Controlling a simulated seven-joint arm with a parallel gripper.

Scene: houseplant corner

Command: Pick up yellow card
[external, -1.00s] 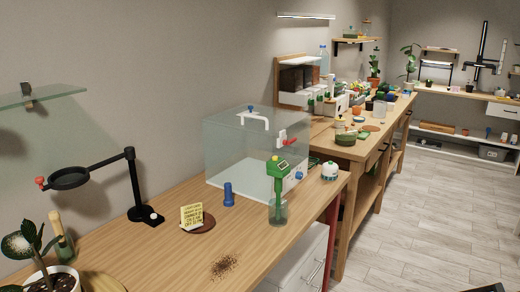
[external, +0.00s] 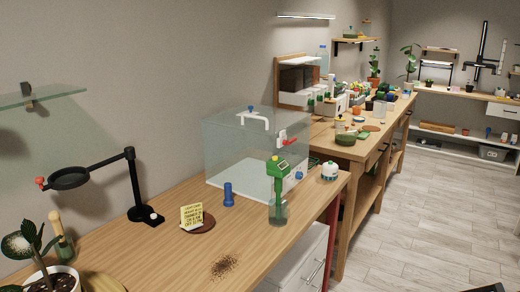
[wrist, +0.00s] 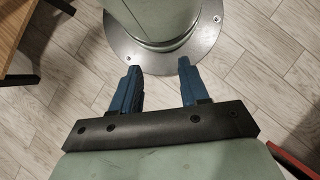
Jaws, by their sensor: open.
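The yellow card (external: 191,216) stands upright, leaning slightly, with dark printed lines on it. Its foot is at a round brown disc (external: 205,224) on the wooden table. My gripper (wrist: 160,72) shows only in the wrist view, with two blue fingers apart and nothing between them. Below it in that view are my round grey base plate and the floor. The card is not in the wrist view, and my gripper is not in the external view, so their distance cannot be told.
A blue cylinder (external: 228,194) stands right of the card. Behind is a clear box (external: 250,150). A green-topped tool stands in a glass (external: 278,213) to the right. A black stand (external: 133,185) is at left, and dark crumbs (external: 223,266) lie in front.

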